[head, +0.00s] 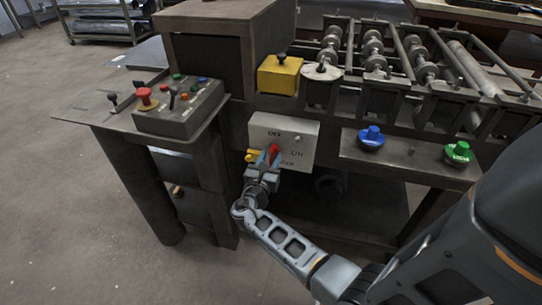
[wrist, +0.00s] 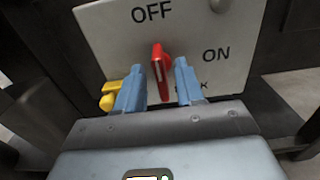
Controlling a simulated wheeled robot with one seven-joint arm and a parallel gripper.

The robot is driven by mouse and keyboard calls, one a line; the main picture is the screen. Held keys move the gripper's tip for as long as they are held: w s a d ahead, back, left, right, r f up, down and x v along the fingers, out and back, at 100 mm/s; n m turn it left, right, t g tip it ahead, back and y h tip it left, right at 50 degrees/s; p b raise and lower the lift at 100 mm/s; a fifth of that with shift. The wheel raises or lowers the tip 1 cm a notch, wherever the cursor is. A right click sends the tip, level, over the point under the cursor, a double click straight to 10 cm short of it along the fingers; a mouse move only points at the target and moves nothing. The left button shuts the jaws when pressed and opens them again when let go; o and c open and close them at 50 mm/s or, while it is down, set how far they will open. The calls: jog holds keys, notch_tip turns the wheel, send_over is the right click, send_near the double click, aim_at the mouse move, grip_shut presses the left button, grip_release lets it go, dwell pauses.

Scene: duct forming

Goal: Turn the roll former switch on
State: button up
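The roll former switch is a red handle on a pale panel (head: 302,133) marked OFF at the top and ON at the right. In the wrist view the red handle (wrist: 161,72) stands nearly upright below the OFF label. My gripper (wrist: 158,84) has its two blue fingers on either side of the handle, with a visible gap on each side. In the head view my gripper (head: 267,160) is at the front of the panel, and the red handle (head: 274,149) shows just beyond the fingers. Part of the lettering under ON is hidden by the right finger.
A yellow part (wrist: 112,98) juts out close to the left finger. A control box (head: 180,108) with a red stop button stands on the table at left. Blue (head: 371,138) and green (head: 458,153) knobs sit on a ledge right of the panel. Rollers lie above.

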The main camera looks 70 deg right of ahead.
jog(key=shift+d, duration=0.8)
jog(key=shift+c, duration=0.5)
grip_shut()
